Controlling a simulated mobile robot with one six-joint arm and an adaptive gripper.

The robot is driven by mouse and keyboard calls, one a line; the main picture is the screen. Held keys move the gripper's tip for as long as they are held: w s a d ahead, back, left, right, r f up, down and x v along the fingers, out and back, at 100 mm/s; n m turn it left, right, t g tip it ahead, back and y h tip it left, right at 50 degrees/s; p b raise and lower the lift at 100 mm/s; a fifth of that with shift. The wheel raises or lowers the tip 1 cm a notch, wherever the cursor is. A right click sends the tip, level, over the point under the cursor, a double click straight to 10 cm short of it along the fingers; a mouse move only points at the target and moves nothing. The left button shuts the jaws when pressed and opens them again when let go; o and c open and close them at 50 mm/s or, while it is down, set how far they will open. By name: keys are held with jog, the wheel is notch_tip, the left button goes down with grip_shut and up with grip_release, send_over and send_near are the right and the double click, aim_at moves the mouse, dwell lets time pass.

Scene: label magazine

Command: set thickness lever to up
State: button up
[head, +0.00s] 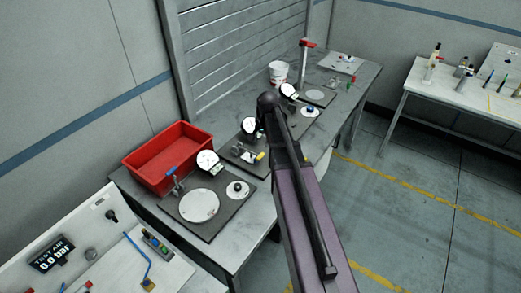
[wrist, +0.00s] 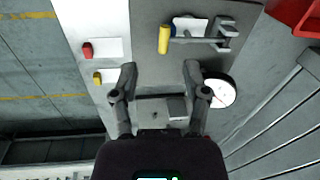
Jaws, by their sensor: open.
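A lever with a yellow handle (wrist: 164,39) and a grey arm sits on a dark plate (wrist: 151,15) at the top of the wrist view. A yellow handle (head: 259,156) also shows on the middle station in the head view. No label shows which lever is the thickness lever. My gripper (wrist: 160,76) is open and empty, pointing toward the plate. Its fingers stand below the yellow handle in the wrist view, apart from it. A small grey block (wrist: 177,107) lies between the fingers in the picture. In the head view my arm hides the gripper.
A dial gauge (wrist: 220,92) stands right of my fingers. A red knob (wrist: 87,50) and a small yellow knob (wrist: 97,78) sit on white plates at left. A red bin (head: 168,154), a blue-handled lever (head: 171,170) and a red-topped post (head: 304,63) share the bench.

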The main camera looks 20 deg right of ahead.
aim_at(260, 156)
jog(key=w+d, duration=0.1)
jog(key=w+d+r+m, duration=0.1)
jog(key=shift+w+d, duration=0.15)
jog(key=shift+d, duration=0.25)
jog(key=shift+f, duration=0.1)
jog(key=f+b, duration=0.4)
jog(key=w+a+f+b, duration=0.1)
jog(key=f+b, duration=0.3)
jog(key=f, duration=0.1)
jog(key=w+f+b, duration=0.1)
jog(key=f+b, duration=0.3)
jog(key=b, duration=0.1)
jog(key=shift+a+f, duration=0.15)
dwell(0.5)
dwell(0.3)
grip_shut()
jog(key=shift+a, duration=0.25)
jog(key=shift+d, duration=0.2)
